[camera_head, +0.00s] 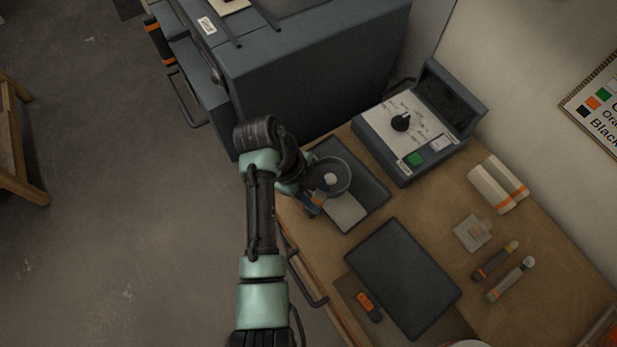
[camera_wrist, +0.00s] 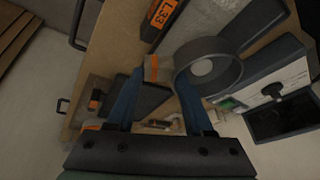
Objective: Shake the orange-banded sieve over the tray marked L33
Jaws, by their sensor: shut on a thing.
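The sieve is a grey ring with a round pale patch inside; it shows in the head view (camera_head: 348,177) and the wrist view (camera_wrist: 233,72). Its short handle with an orange band (camera_wrist: 152,68) sits between the blue fingers of my gripper (camera_wrist: 160,76). In the head view my gripper (camera_head: 311,202) is shut on this handle, holding the sieve above a dark tray (camera_head: 372,190) with a pale sheet (camera_head: 346,212). In the wrist view an orange L33 label (camera_wrist: 162,14) lies beside that tray. My arm hides this label in the head view.
A second dark tray (camera_head: 403,275) lies nearer on the bench, with an orange-marked block (camera_head: 368,304) beside it. White rolls (camera_head: 497,184) and small tools (camera_head: 497,260) lie right. A large blue-grey cabinet (camera_head: 310,80) rises left.

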